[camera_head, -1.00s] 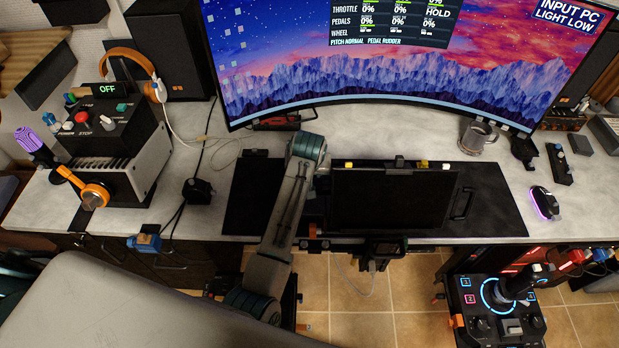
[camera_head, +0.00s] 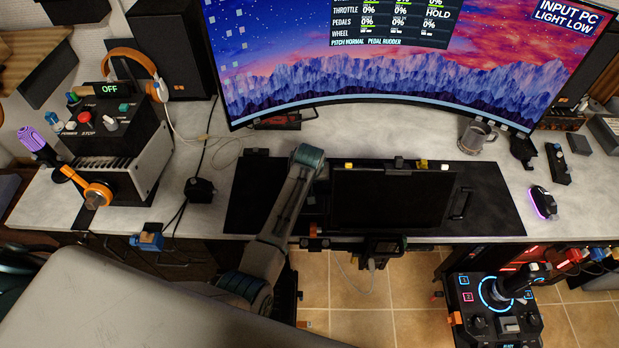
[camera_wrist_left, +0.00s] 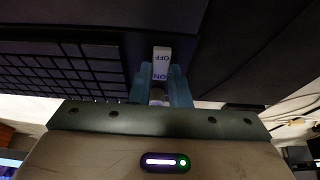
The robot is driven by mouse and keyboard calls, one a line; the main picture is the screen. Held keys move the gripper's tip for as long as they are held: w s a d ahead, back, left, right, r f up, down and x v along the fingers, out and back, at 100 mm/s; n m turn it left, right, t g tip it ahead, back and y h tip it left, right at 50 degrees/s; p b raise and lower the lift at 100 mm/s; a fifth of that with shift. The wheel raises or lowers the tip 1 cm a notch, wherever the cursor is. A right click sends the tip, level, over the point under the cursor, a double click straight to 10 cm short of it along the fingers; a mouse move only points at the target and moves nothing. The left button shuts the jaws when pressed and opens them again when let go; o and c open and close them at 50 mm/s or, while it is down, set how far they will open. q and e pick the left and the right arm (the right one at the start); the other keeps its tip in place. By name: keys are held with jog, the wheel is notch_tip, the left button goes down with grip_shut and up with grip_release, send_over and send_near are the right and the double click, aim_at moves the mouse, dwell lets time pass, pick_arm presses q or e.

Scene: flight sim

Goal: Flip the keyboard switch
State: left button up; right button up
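The white keyboard switch (camera_wrist_left: 161,64) shows in the left wrist view with the words OFF and ON on it. It sits on a dark surface beside the black keyboard keys (camera_wrist_left: 65,75). My left gripper (camera_wrist_left: 160,85) has its two teal fingers apart, with the switch between and just beyond their tips in the picture. I cannot tell whether a finger touches it. In the head view my left arm reaches over the black desk mat (camera_head: 490,195) to the left end of a dark panel (camera_head: 390,200); the gripper and switch are hidden there. My right gripper is not in view.
A large curved monitor (camera_head: 400,70) stands at the back. A control box (camera_head: 120,150) with an OFF display stands at left. A mug (camera_head: 475,138) and a mouse (camera_head: 543,203) are at right. A joystick unit (camera_head: 500,305) is below the desk edge.

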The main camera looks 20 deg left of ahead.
pick_arm(q)
grip_shut()
jog(key=shift+w+a+r+g+p, duration=0.1)
jog(key=shift+w+r+g+p, duration=0.2)
jog(key=shift+g+p, duration=0.5)
jog(key=shift+w+f+g+h+p, duration=0.1)
jog(key=shift+f+g+h+p, duration=0.1)
jog(key=shift+g+h+p, duration=0.3)
jog(key=shift+f+g, duration=0.1)
jog(key=shift+g, duration=0.3)
jog(key=o, duration=0.6)
grip_release()
